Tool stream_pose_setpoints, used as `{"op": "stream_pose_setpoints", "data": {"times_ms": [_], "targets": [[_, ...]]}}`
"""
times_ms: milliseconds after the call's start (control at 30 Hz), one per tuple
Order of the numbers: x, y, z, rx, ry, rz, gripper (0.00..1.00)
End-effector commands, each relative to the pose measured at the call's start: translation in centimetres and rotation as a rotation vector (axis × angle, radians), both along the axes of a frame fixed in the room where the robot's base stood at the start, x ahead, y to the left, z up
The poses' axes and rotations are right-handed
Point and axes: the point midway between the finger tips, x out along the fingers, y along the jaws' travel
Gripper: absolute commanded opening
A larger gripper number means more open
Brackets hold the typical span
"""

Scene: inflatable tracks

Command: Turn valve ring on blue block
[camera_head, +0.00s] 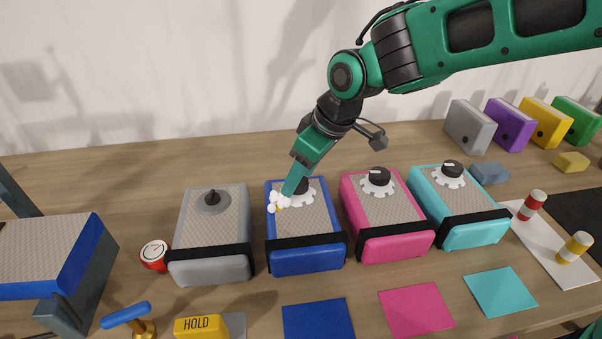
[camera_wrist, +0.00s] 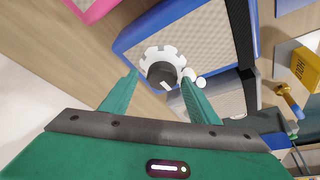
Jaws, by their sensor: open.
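The blue block (camera_head: 306,258) stands on the table between the grey and pink blocks, with a textured top and a black strap. Its white toothed valve ring (camera_wrist: 174,54) surrounds a black knob (camera_wrist: 160,74) with a white mark. Small white balls (camera_head: 275,203) show beside the ring, and in the wrist view (camera_wrist: 196,79). My gripper (camera_wrist: 160,80) is open above the block, its fingers appearing on either side of the knob and ring. Contact cannot be told. In the head view, my gripper (camera_head: 287,194) hides part of the ring.
The grey block (camera_head: 215,264), pink block (camera_head: 398,246) and cyan block (camera_head: 475,234) stand in the same row. A red gauge (camera_head: 154,255) sits left of the grey block. Coloured mats, including a blue one (camera_head: 318,320), lie in front. Several upright blocks stand at back right.

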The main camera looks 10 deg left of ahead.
Motion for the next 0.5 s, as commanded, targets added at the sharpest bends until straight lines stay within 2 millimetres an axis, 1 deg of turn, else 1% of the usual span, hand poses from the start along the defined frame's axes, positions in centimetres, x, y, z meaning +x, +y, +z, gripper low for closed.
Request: {"op": "stream_pose_setpoints", "data": {"times_ms": [133,233,367,500], "targets": [[-0.1,-0.1,0.3,0.0,0.0,0.001,0.55],[-0.2,-0.4,1.1,0.0,0.0,0.0,0.55],[-0.5,-1.2,3.2,0.002,-0.002,0.001,0.55],[-0.9,-2.1,5.7,0.002,-0.003,-0.001,0.55]]}}
